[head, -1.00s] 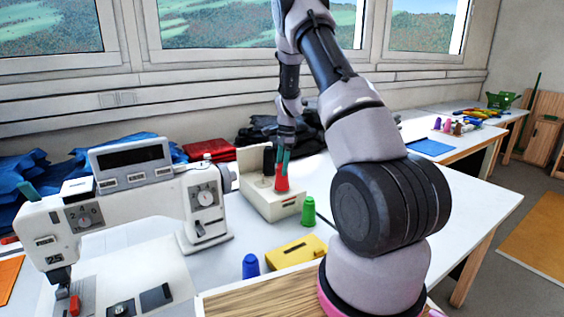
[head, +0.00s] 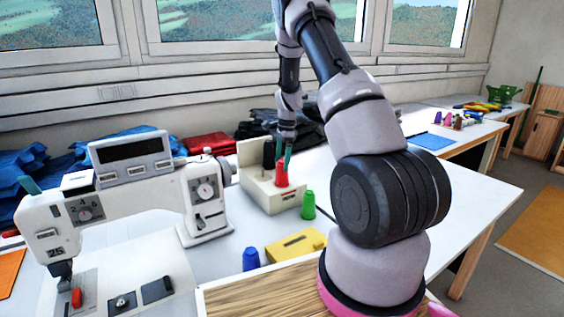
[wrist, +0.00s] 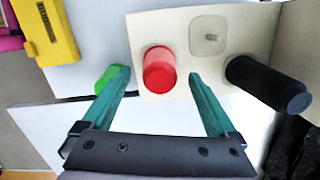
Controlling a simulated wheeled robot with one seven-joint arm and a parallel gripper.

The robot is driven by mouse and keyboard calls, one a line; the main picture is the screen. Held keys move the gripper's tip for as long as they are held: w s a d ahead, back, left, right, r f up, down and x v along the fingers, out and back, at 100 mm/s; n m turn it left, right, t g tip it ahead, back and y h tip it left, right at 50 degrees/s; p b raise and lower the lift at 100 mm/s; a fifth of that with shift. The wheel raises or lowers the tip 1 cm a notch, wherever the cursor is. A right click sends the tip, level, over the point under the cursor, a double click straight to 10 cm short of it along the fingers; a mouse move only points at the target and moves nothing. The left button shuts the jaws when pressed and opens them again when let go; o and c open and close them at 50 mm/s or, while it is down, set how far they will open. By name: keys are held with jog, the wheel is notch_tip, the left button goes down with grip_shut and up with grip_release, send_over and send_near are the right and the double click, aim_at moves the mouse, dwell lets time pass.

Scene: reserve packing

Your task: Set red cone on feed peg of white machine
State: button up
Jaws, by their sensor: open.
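The red cone (head: 281,175) stands upright on the cream stand (head: 280,203) beside the white machine (head: 201,190). It also shows in the wrist view (wrist: 159,72), between and beyond the fingertips. Whatever is under the cone is hidden. My gripper (head: 285,153) is open and empty just above the cone; its teal fingers show apart in the wrist view (wrist: 158,78). A bare small peg (wrist: 211,37) on a rounded square plate sits on the stand beside the cone. I cannot tell which peg is the feed peg.
A black cone (head: 268,155) is on the stand close to my gripper. A green cone (head: 308,205), a blue cone (head: 250,259) and a yellow box (head: 295,246) are on the table in front. Dark fabric (head: 313,128) lies behind.

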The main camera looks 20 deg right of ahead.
notch_tip(320, 180, up, 17)
jog(key=d, duration=0.1)
jog(key=shift+d+r, duration=0.15)
jog(key=shift+r, duration=0.05)
dwell(0.7)
dwell(0.4)
